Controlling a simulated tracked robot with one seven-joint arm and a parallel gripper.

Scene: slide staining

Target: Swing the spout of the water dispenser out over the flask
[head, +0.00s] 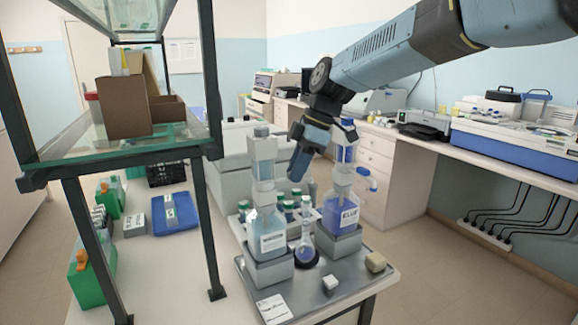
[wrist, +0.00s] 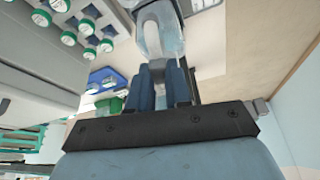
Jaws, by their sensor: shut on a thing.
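The water dispenser (head: 267,232) is a bottle of pale, clear liquid with a tall pump top, standing at the left of the tray in the head view. The small flask (head: 306,252) with dark liquid stands between it and the blue bottle, its narrow neck upright. My gripper (head: 297,172) points down just right of the dispenser's top, above the flask. In the wrist view my gripper (wrist: 160,72) is closed around a pale, narrow part that looks like the dispenser's spout. The clear bottle (wrist: 160,28) shows just beyond it. The spout is mostly hidden by my fingers.
A bottle of blue liquid (head: 341,215) stands close on the right, with its own nozzle to the right. Several green-capped bottles (head: 285,208) stand behind the flask. A glass-shelved rack (head: 110,150) rises at the left. The metal tray (head: 335,297) has small blocks at its front right.

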